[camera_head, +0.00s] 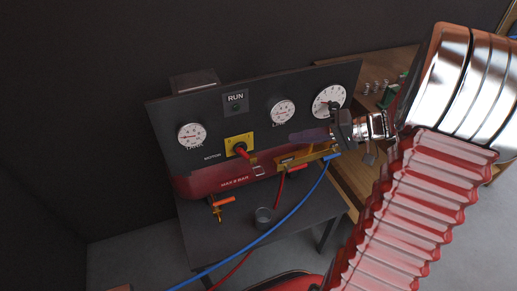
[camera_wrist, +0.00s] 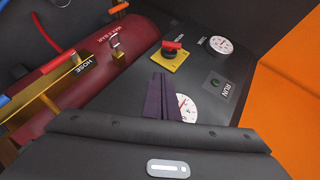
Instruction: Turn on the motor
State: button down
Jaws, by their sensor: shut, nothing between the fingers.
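A red rotary knob (camera_head: 241,148) sits on a yellow plate (camera_head: 237,139) beside the word MOTOR on the dark control panel (camera_head: 215,163). In the wrist view the red knob (camera_wrist: 172,46) and yellow plate (camera_wrist: 168,62) lie beyond my fingertips. The RUN lamp (camera_head: 236,107) above the knob looks dark green and unlit; it also shows in the wrist view (camera_wrist: 216,84). My gripper (camera_head: 294,137) is to the right of the knob in the head view, in front of the panel and apart from the knob. In the wrist view its dark purple fingers (camera_wrist: 161,76) are together and empty.
Round gauges (camera_head: 191,135) are spread along the panel. A red tank (camera_head: 210,182) lies below, with a brass manifold (camera_head: 302,157), a padlock (camera_wrist: 116,46) and a blue hose (camera_head: 290,218).

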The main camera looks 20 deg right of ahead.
aim_at(242, 151)
jog(key=shift+d, duration=0.15)
jog(key=s+a+x, duration=0.1)
jog(key=s+x, duration=0.1)
jog(key=x, duration=1.1)
jog(key=shift+f, duration=0.3)
